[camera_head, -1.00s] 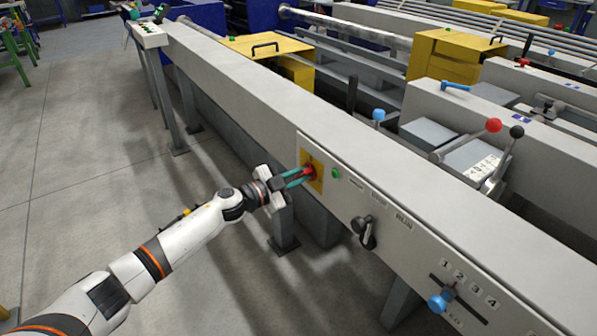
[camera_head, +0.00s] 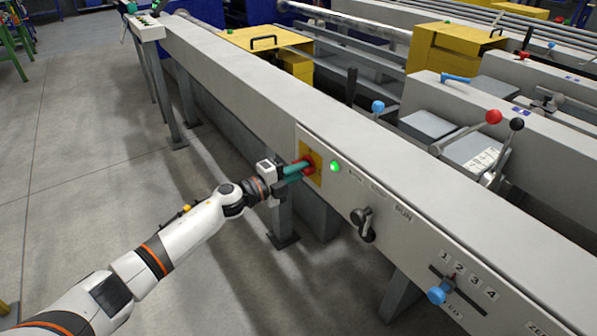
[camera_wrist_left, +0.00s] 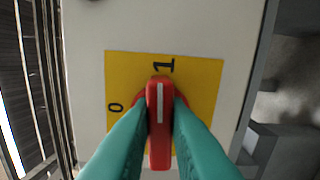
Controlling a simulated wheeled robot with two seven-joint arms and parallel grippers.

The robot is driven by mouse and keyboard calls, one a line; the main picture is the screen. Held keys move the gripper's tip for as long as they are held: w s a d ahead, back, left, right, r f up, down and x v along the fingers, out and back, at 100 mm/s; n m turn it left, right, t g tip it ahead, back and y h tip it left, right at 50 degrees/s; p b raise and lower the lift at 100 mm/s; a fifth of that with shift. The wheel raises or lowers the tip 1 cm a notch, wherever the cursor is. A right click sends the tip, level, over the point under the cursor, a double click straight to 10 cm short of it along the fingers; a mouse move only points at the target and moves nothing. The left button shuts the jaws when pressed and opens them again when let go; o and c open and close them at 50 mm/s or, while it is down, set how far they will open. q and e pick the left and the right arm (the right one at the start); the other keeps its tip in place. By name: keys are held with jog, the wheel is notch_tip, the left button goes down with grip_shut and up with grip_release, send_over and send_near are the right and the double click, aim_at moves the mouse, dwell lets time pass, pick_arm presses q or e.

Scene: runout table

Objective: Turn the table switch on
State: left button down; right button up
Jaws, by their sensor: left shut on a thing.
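The table switch is a red rotary handle (camera_wrist_left: 160,122) on a yellow plate (camera_wrist_left: 196,76) on the front face of the table. In the left wrist view its white line points at the mark 1, with the mark 0 off to the left. My left gripper (camera_head: 303,168) is shut on the red handle, one teal finger on each side of it. In the head view the handle (camera_head: 309,163) shows at the fingertips, partly hidden. A green lamp (camera_head: 335,167) just right of the plate is lit. My right gripper is not in view.
On the same panel are a black selector knob (camera_head: 363,222) by the RUN label and a blue-knobbed lever (camera_head: 437,295) by a numbered scale. Levers with red (camera_head: 493,117) and black knobs stand beyond the table.

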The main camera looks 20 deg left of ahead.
pick_arm(q)
jog(key=shift+f+m, duration=0.2)
jog(key=shift+m, duration=0.4)
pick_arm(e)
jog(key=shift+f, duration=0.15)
pick_arm(q)
jog(key=c, duration=1.4)
grip_release()
jog(key=shift+r, duration=0.1)
jog(key=p+v, duration=0.1)
jog(key=v, duration=1.1)
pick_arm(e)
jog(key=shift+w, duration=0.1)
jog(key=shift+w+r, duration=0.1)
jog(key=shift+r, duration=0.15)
